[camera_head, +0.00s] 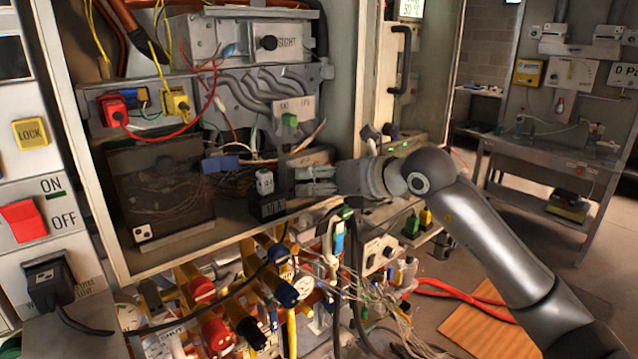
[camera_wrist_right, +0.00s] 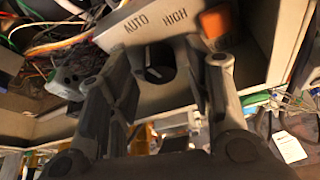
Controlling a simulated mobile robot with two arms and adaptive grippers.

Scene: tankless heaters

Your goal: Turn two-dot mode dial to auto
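The mode dial (camera_wrist_right: 158,60) is a dark round knob with a pale mark, below the printed words AUTO and HIGH on a light grey panel (camera_wrist_right: 125,34). In the head view my right gripper (camera_head: 312,180) reaches from the right into the open cabinet, and the dial cannot be made out there. My left gripper is not in view.
An orange block (camera_wrist_right: 216,20) sits beside the word HIGH. A grey block (camera_head: 265,182) with a dark base stands just left of the gripper. Pipes with coloured valves (camera_head: 215,330) and loose wires lie below. The cabinet door (camera_head: 400,65) stands at the right.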

